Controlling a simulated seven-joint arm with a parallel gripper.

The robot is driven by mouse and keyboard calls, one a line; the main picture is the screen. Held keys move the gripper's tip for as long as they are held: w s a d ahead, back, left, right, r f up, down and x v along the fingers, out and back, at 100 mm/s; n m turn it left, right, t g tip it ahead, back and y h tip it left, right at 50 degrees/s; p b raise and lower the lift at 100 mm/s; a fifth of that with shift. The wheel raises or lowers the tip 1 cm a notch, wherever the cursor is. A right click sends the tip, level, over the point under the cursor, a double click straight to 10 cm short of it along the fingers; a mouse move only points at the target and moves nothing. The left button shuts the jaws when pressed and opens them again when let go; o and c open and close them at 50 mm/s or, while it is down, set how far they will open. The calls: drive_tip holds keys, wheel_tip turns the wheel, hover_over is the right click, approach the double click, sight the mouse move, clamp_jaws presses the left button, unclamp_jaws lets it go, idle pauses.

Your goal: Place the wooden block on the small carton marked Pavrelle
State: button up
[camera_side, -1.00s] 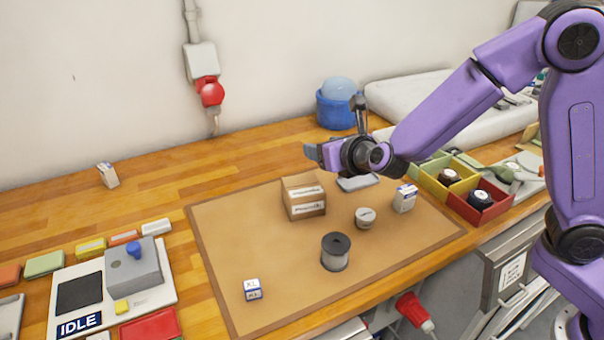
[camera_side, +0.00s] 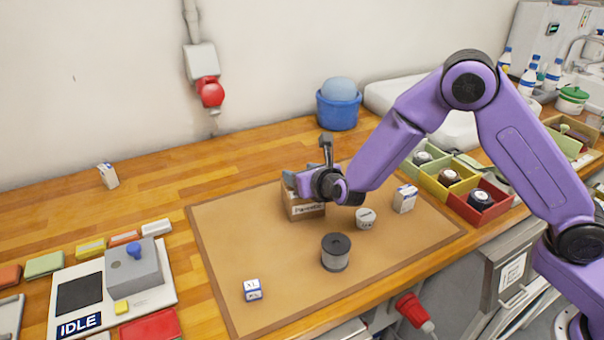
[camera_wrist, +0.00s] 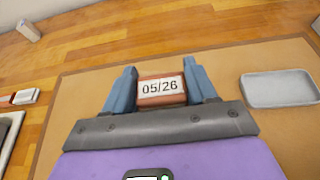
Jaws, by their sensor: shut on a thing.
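My gripper (camera_side: 289,181) is low over the small brown carton (camera_side: 304,212) on the mat, its fingers at about the height of the carton's top. The carton's white label faces the side camera; its print is small and partly covered by my gripper. In the wrist view my blue fingers (camera_wrist: 160,88) are shut on a reddish-brown block (camera_wrist: 161,91), apparently the wooden block, with a white label reading 05/26. The side view does not show the block clearly, so I cannot tell whether it touches the carton. The carton cannot be made out in the wrist view.
On the brown mat (camera_side: 290,285) stand a dark spool (camera_side: 335,253), a grey tin (camera_side: 365,218), a small white box (camera_side: 405,198) and an XL cube (camera_side: 252,290). A grey tray (camera_wrist: 280,88) lies beside my gripper. Coloured bins (camera_side: 450,183) stand at right. The mat's front left is mostly clear.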

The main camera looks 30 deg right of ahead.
drive_tip(key=shift+f, duration=0.15)
drive_tip(key=o, duration=1)
drive_tip(key=shift+s+r, duration=0.2)
drive_tip(key=shift+s, duration=0.05)
drive_tip(key=v, duration=1.1)
drive_tip(key=shift+s+r, duration=0.15)
drive_tip(key=shift+s, duration=0.05)
